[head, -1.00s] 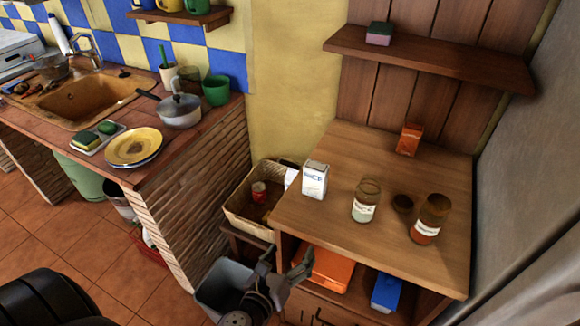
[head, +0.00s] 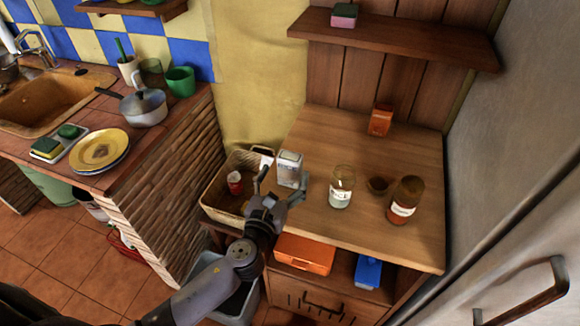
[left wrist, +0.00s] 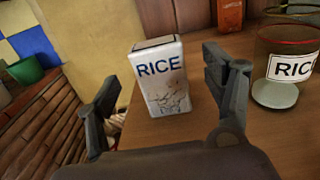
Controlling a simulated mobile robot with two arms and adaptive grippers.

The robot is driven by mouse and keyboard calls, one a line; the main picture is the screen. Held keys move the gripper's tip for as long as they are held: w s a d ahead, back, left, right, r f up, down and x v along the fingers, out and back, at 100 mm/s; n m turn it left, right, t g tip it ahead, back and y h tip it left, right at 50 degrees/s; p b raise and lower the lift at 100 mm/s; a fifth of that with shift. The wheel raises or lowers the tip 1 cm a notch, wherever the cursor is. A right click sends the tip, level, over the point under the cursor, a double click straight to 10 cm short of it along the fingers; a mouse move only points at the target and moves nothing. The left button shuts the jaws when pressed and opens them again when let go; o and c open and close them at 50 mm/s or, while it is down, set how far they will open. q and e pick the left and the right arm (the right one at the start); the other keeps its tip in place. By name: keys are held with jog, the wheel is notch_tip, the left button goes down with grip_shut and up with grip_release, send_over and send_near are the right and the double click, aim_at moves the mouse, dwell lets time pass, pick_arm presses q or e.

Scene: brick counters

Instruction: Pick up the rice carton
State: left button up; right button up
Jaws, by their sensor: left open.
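The rice carton (head: 290,168) is a small white box standing upright near the left edge of the wooden cabinet top. In the left wrist view the carton (left wrist: 159,78) shows its "RICE" label and stands between the two fingers, a little beyond them. My left gripper (head: 281,186) is open and empty, just in front of the carton at the cabinet's edge; it also shows in the left wrist view (left wrist: 160,100). My right gripper is not in view.
An orange box (head: 381,120) is at the back. A wicker basket (head: 213,198) is left of the cabinet. Clear wood lies behind the carton.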

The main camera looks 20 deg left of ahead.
aim_at(287, 168)
pick_arm(q)
jog(key=w, duration=0.5)
jog(key=shift+w+f+p, duration=0.2)
jog(key=shift+w+p, duration=0.05)
jog(key=shift+p, duration=0.1)
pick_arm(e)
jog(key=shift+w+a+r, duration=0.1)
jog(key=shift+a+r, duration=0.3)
pick_arm(q)
jog(key=shift+c, duration=0.4)
jog(key=c, duration=1.2)
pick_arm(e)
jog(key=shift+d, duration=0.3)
pick_arm(q)
jog(key=shift+r, duration=0.2)
jog(key=shift+c, duration=0.2)
